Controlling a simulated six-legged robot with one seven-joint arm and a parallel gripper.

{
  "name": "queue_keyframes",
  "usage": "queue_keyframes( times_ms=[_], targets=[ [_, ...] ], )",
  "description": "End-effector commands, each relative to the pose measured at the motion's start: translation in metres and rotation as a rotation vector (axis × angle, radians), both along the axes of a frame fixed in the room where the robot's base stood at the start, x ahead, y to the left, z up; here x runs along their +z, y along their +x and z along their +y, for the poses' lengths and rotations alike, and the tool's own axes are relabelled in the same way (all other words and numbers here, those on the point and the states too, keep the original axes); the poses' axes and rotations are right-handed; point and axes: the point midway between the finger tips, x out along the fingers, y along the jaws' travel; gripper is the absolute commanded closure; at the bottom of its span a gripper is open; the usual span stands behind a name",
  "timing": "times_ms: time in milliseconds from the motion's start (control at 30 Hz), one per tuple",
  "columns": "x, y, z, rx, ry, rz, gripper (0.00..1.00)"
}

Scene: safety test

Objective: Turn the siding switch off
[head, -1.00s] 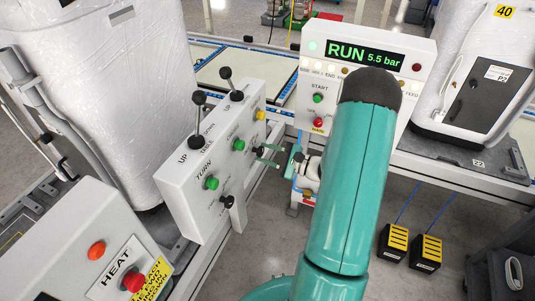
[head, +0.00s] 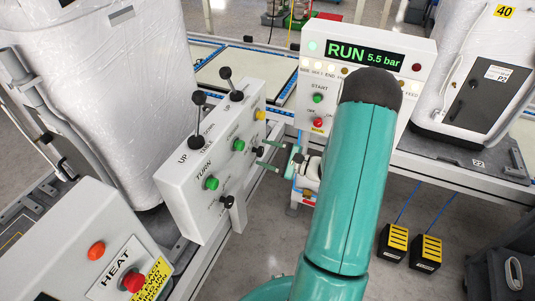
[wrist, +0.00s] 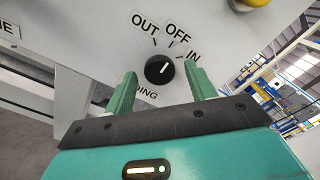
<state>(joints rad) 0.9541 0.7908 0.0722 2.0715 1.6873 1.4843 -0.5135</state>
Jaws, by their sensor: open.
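The siding switch (wrist: 160,69) is a black round knob with a white mark, below the labels OUT, OFF and IN in the wrist view. Its mark points up and right, near the OFF direction; I cannot tell its exact setting. In the head view the knob (head: 258,152) is small on the right end of the white lever panel (head: 188,205). My gripper (wrist: 160,90) is open and empty, its green fingers on either side of the knob in the picture. In the head view my gripper (head: 270,155) faces the panel from the right, apart from the knob.
The panel also carries black levers (head: 197,108), green buttons (head: 212,183) and a yellow button (head: 260,115). Behind my gripper stands the RUN display box (head: 367,60). A HEAT box (head: 110,255) with a red button is at lower left. Floor shows below the gripper.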

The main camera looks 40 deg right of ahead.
Motion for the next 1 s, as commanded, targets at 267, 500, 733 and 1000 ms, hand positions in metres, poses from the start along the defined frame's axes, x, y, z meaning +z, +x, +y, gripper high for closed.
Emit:
queue_keyframes(
  times_ms=[267,500,733,1000],
  targets=[
    [0.0,-0.028,-0.018,-0.004,0.0,0.001,0.44],
    [0.0,-0.075,-0.045,-0.005,0.0,0.001,0.44],
    [0.0,-0.109,-0.065,-0.004,0.0,0.001,0.44],
    [0.0,-0.119,-0.07,0.0,0.0,0.0,0.44]
  ],
)
